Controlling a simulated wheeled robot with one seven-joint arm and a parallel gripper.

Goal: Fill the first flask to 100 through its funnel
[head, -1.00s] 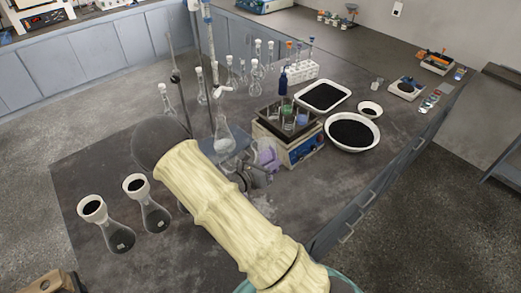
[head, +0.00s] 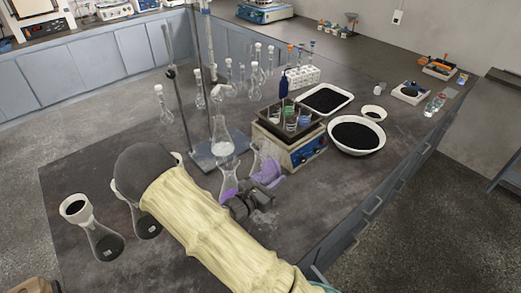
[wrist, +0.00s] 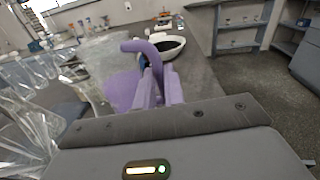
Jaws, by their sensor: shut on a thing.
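My gripper (head: 250,197) is over the middle of the bench, shut on the purple handle of a clear jug. In the wrist view the jug (wrist: 98,60) is to the left of the handle (wrist: 140,47), with purple showing in its lower part. I cannot tell its liquid level. In the head view the jug is hard to separate from the glassware behind. Two conical flasks with white funnels stand at the left: the leftmost flask (head: 104,243) with its funnel (head: 75,207), and another flask (head: 148,226) partly hidden by my arm. A reading of 100 is not visible.
A burette stand (head: 190,120) and a flask of white content (head: 224,137) stand behind my gripper. A shaker box (head: 290,147), a white bowl of black grains (head: 356,134) and a white tray (head: 327,99) are to the right. The front right bench top is clear.

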